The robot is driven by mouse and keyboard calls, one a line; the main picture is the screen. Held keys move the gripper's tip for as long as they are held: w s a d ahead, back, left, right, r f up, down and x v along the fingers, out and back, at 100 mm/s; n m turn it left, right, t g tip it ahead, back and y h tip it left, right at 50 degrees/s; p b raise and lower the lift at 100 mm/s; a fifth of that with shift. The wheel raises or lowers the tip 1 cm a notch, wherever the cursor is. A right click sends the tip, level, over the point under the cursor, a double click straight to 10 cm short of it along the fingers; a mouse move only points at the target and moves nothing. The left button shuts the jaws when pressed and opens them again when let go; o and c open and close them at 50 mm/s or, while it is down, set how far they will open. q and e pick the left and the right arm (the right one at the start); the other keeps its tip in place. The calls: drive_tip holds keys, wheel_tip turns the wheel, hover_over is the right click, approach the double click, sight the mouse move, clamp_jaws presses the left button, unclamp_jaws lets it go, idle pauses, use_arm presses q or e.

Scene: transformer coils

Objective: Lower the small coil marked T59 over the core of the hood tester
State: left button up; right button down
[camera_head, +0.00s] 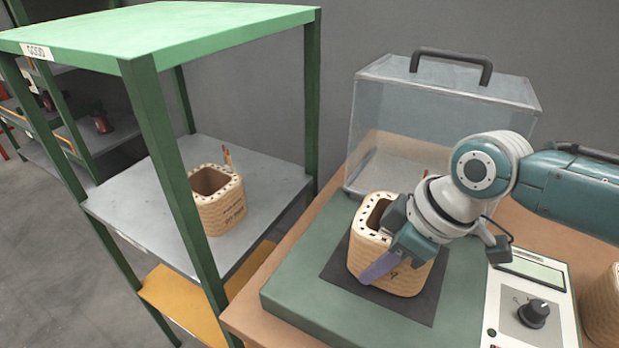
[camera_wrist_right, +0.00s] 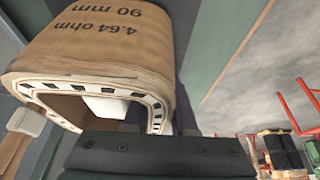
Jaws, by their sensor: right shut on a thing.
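A tan wound coil (camera_head: 408,280) with a rounded square opening is over the dark square mat on the green base of the hood tester (camera_head: 300,287). My right gripper (camera_head: 388,243) is shut on its near wall. In the right wrist view the coil (camera_wrist_right: 110,45) reads "4.64 ohm" and "90 mm" upside down; I cannot read T59 on it. A white shape (camera_wrist_right: 108,107) shows inside its opening; I cannot tell if it is the core. The core is not clearly visible in the head view. I cannot tell whether the coil touches the mat. My left gripper is not in view.
The clear hood (camera_head: 440,105) with a dark handle stands behind the coil. A control panel with a knob (camera_head: 533,313) is at right. Another coil (camera_head: 220,205) stands on the green rack's grey shelf (camera_head: 130,205). Part of a further coil (camera_head: 602,310) shows at the right edge.

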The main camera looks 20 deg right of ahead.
drive_tip(key=shift+w+f, duration=0.1)
drive_tip(key=shift+f, duration=0.05)
drive_tip(key=c, duration=0.6)
unclamp_jaws()
drive_tip(key=shift+c, duration=0.2)
drive_tip(key=shift+f, duration=0.1)
drive_tip(key=shift+c, duration=1.4)
drive_tip(key=shift+o, duration=1.2)
